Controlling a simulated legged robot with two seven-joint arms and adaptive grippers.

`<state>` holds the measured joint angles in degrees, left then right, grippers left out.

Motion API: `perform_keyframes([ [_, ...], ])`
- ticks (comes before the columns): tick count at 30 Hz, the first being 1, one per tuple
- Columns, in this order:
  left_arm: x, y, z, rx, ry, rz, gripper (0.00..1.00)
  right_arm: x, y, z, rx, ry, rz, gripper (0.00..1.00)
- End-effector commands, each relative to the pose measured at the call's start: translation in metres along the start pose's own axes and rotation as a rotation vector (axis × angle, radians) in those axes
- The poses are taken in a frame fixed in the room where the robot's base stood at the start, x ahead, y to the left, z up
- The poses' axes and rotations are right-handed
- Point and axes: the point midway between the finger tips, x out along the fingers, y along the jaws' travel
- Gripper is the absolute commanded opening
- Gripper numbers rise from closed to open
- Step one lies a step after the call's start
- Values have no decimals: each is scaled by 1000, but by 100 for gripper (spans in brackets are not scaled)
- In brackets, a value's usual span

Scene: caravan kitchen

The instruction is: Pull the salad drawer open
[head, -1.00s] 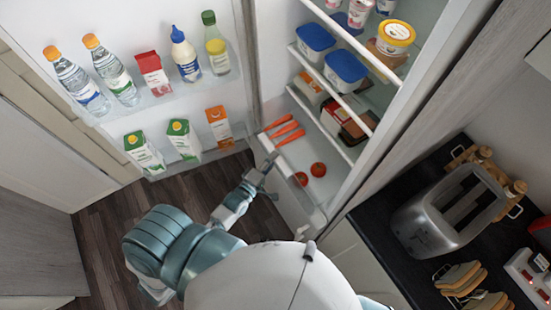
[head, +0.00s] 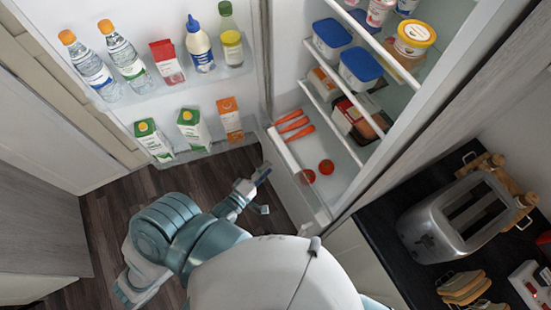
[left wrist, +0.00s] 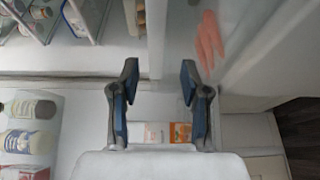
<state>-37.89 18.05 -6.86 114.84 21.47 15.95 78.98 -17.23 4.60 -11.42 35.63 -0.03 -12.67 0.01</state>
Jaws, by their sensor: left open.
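The salad drawer (head: 303,198) is at the bottom of the open fridge, with a see-through front and a white strip (head: 283,150) along its upper part. Several carrots (head: 293,124) and two tomatoes (head: 326,167) lie in it. My left gripper (head: 265,190) is open and empty, just left of the drawer front, seemingly apart from it. In the left wrist view the two fingers (left wrist: 160,75) stand apart with nothing between them, and the carrots (left wrist: 209,40) show blurred beyond the right finger. My right gripper is out of view.
The open fridge door (head: 215,85) on the left carries bottles and cartons. Shelves with blue-lidded tubs (head: 360,68) are above the drawer. A toaster (head: 460,215) stands on the dark counter at right. The wooden floor (head: 115,215) is clear.

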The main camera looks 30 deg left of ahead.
Motion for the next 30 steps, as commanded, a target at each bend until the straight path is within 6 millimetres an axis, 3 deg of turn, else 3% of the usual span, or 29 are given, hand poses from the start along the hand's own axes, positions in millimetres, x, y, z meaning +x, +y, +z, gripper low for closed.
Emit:
perform_keyframes([
  [3, -21, -2, -2, -1, 0, -4, 46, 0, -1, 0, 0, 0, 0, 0],
  [9, -35, -1, -2, -1, 0, -1, 46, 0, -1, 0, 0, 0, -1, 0],
  [26, -36, -2, -2, 0, 1, -2, 46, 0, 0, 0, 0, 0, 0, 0],
  [29, -36, -16, -4, 34, 3, -32, 46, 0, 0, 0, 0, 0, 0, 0],
  [30, -36, -29, -5, 65, 4, -60, 46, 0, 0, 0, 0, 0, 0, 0],
])
